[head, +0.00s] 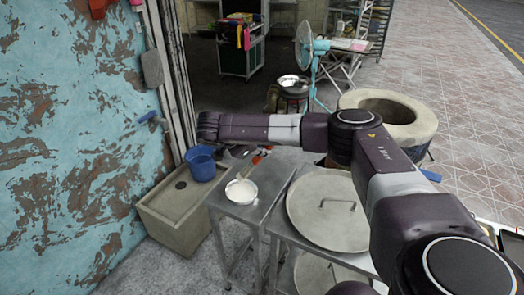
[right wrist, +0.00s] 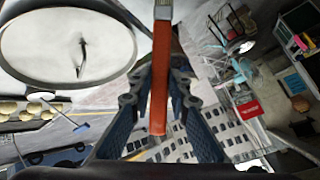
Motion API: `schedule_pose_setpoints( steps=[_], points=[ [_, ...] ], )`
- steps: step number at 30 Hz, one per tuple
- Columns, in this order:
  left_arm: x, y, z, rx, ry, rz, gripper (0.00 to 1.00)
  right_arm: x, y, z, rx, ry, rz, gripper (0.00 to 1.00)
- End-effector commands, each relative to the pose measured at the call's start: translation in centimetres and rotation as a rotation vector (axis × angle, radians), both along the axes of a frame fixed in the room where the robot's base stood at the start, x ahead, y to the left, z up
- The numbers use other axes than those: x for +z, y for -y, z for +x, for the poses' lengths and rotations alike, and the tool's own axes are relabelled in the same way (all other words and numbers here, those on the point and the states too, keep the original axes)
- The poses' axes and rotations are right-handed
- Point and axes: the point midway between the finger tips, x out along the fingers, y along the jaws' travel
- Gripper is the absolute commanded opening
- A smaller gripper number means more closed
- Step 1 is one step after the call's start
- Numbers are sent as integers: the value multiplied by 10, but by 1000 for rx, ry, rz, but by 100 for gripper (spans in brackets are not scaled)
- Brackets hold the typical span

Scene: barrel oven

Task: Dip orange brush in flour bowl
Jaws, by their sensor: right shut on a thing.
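In the right wrist view, my right gripper (right wrist: 168,72) is shut on the orange brush (right wrist: 159,100). The orange handle lies lengthwise between the fingers, and a silver ferrule shows at the top edge of that view. The bristles are cut off by the frame. In the head view, my right arm reaches in from the right and across to the left, above the table. The white flour bowl (head: 241,192) stands below the arm on the small metal table (head: 232,211). The bowl and brush look apart. My left gripper is not in view.
A large round lid with a handle (head: 327,210) lies on the table to the right. Small tools lie behind the bowl. The round oven (head: 391,118) and a fan (head: 311,52) stand farther back.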

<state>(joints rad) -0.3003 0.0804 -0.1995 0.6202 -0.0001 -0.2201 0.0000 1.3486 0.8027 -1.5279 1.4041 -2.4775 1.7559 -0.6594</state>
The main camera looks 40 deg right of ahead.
Motion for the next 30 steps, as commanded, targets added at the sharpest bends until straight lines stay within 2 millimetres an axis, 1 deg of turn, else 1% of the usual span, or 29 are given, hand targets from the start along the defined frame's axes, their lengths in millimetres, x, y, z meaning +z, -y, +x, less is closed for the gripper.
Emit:
schedule_pose_setpoints(
  steps=[1,7,10,24,27,30],
  points=[
    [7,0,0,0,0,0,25,9,0,0,-1,1,0,0],
    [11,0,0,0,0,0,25,16,0,0,0,0,0,0],
    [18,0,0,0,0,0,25,25,0,0,-1,1,0,0],
    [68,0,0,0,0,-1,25,97,0,0,-2,1,-1,0],
    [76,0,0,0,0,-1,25,110,0,0,-1,1,-1,0],
    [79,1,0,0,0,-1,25,114,0,0,0,0,-1,0]
  ],
)
